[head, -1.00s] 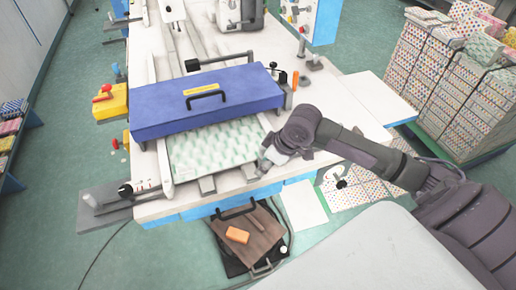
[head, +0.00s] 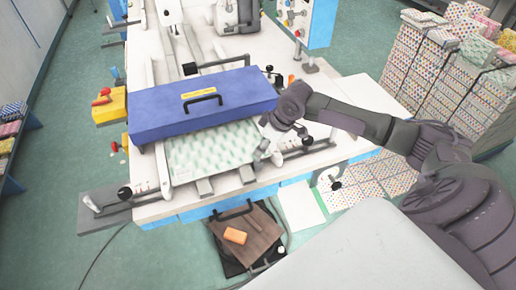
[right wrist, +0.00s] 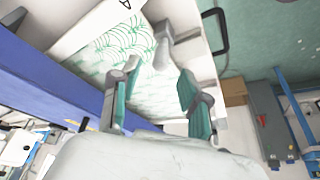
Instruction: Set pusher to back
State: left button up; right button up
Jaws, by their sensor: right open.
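A green-and-white patterned sheet stack (head: 212,150) lies on the white machine table (head: 165,208), in front of the long blue cover (head: 205,103). My right gripper (head: 268,155) is at the stack's front right corner, pointing down. In the right wrist view my right gripper (right wrist: 160,85) is open, with its two fingers apart over the patterned sheet (right wrist: 118,50). A pale grey piece (right wrist: 165,45), possibly the pusher, shows just beyond the fingertips. I cannot tell whether they touch it. Grey blocks (head: 205,187) sit at the table's front edge. My left gripper is out of view.
A grey plate with a lever (head: 100,205) juts out at the table's left front. A brown-topped case (head: 245,240) with an orange block (head: 235,236) is below the front edge. Stacked patterned boxes (head: 440,80) stand at the right. The blue cover has a black handle (head: 203,98).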

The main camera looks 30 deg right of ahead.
aim_at(258, 159)
jog(key=shift+x, duration=2.2)
jog(key=shift+r, duration=0.1)
jog(key=shift+c, duration=0.4)
grip_shut()
jog(key=shift+p, duration=0.3)
